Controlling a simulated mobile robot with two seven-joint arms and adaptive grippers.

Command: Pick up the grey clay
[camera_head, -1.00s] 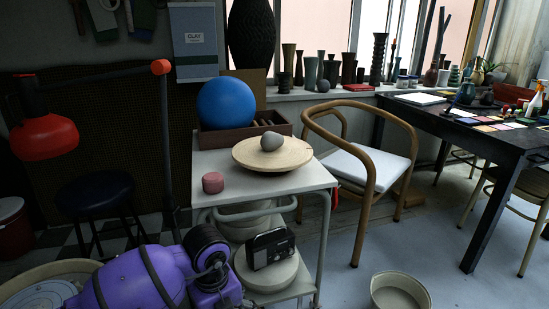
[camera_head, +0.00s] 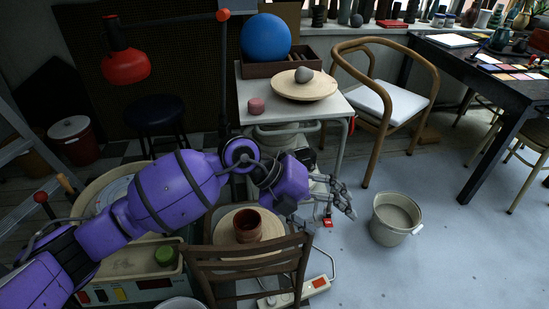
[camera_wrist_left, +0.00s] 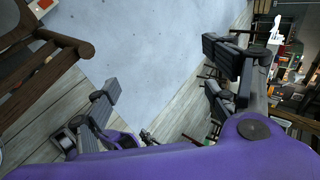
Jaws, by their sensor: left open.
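The grey clay (camera_head: 304,75) is a small rounded lump. It sits on a round pale wooden board (camera_head: 304,87) on top of the white table (camera_head: 345,105) in the head view. My left gripper (camera_head: 340,196) is open and empty. It is in front of the table and lower, above the floor, apart from the clay. The wrist view shows its spread fingers (camera_wrist_left: 165,90) with only floor between them; the clay is not in that view. My right gripper is not in view.
A pink clay lump (camera_head: 256,105) and a box holding a blue ball (camera_head: 265,37) share the table. A wooden chair (camera_head: 384,90) stands to its right, a bucket (camera_head: 396,218) on the floor. A brown chair back (camera_head: 250,262) and a brown pot (camera_head: 247,226) are near my arm.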

